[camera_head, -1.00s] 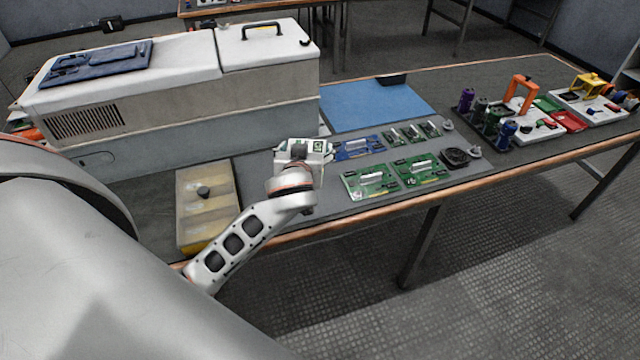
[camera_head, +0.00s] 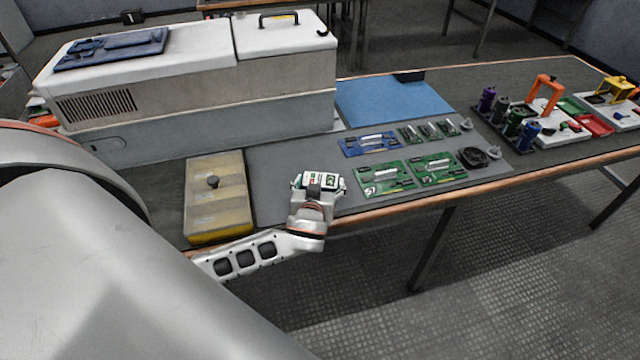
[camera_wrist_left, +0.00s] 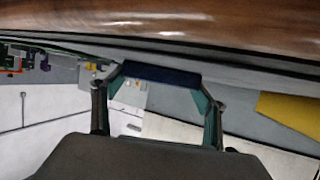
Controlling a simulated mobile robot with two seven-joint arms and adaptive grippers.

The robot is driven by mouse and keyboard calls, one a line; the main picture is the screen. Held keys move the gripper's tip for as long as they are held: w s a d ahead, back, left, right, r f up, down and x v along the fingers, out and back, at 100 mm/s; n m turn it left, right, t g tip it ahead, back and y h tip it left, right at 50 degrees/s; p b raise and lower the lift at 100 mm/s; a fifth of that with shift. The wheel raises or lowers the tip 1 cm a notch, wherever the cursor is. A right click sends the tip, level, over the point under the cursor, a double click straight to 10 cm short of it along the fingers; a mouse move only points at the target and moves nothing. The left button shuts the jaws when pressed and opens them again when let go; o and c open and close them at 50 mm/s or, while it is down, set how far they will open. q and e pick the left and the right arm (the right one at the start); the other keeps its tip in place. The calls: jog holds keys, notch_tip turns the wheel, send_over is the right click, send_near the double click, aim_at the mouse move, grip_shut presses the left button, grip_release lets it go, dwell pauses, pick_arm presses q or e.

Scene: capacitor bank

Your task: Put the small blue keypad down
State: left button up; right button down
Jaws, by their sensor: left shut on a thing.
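My left gripper (camera_head: 319,180) is over the front part of the grey mat, left of the green boards in the head view. In the left wrist view its two fingers are shut on a dark blue thing (camera_wrist_left: 161,75), seen edge-on as a narrow bar, which I take for the small blue keypad. Its face is turned away and its keys do not show. In the head view the gripper hides it. Whether it touches the mat cannot be told. I cannot make out my right gripper in either view.
Green boards (camera_head: 383,179) and a blue board (camera_head: 367,144) lie right of the gripper. A yellowish box with a knob (camera_head: 218,208) stands left. A large cream machine (camera_head: 190,95) stands behind. A bare strip of grey mat (camera_head: 270,150) lies between machine and gripper. The wooden table edge (camera_head: 400,204) is close.

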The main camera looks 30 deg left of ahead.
pick_arm(q)
jog(key=shift+f, duration=0.15)
jog(key=o, duration=1.2)
jog(key=shift+o, duration=0.2)
